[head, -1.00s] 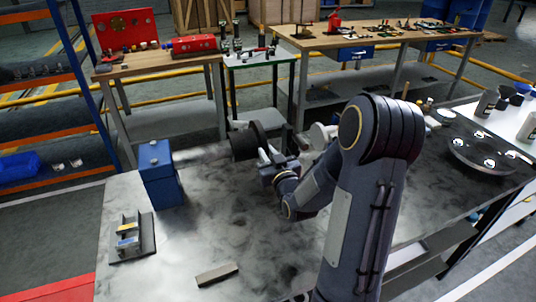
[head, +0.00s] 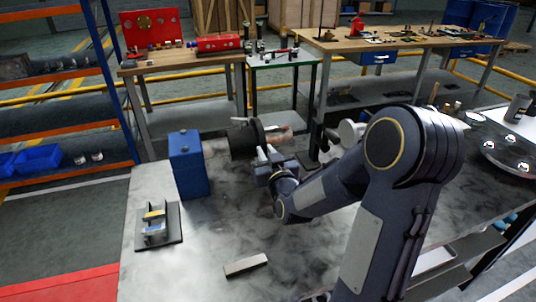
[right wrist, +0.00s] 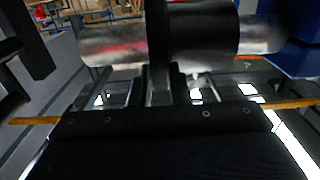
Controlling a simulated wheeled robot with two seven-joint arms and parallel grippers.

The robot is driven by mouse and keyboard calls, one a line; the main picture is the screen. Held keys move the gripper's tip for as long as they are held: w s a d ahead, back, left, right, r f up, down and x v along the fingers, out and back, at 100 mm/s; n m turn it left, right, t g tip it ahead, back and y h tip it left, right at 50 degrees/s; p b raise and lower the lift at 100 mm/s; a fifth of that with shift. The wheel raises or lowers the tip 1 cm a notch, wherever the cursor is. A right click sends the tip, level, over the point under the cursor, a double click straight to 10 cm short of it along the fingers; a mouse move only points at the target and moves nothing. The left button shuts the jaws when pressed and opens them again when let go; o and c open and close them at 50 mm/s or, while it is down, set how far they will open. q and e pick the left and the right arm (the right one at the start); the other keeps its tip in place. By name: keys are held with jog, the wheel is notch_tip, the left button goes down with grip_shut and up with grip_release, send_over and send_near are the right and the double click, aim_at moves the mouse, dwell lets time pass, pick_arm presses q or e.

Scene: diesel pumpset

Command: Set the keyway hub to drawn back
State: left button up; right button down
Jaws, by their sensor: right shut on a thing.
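The keyway hub (head: 243,143) is a dark round cylinder with a flange, on a pale metal shaft (head: 280,136). It sits close to the blue block (head: 188,165), with a short stretch of shaft between them. My right gripper (head: 266,157) is at the hub's near right side. In the right wrist view, the hub (right wrist: 208,32) fills the top, with the shaft (right wrist: 110,46) showing on both sides. There, the fingers of my right gripper (right wrist: 160,84) are closed on the hub's thin black flange (right wrist: 158,35). My left gripper is out of view.
A white round part (head: 352,130) stands right of the shaft, partly behind my arm. The bench top (head: 210,232) between is clear.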

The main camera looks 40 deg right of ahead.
jog(key=c, duration=1.4)
grip_release()
jog(key=shift+o, duration=0.2)
jog(key=b+v, duration=0.1)
jog(key=v, duration=0.7)
jog(key=shift+w+a, duration=0.1)
jog(key=s+a+n+g+y+p, duration=0.1)
jog(key=s+a+g+y+p, duration=0.1)
jog(key=s+a+g+y, duration=0.2)
jog(key=s+a+r+g+y+p, duration=0.1)
jog(key=s+a+g+y+p, duration=0.2)
jog(key=s+a, duration=0.8)
jog(key=s+g+y, duration=0.2)
jog(key=s+g, duration=0.2)
jog(key=s, duration=0.1)
jog(key=shift+s+n+g, duration=0.25)
jog(key=shift+n+g, duration=0.05)
jog(key=shift+n, duration=0.1)
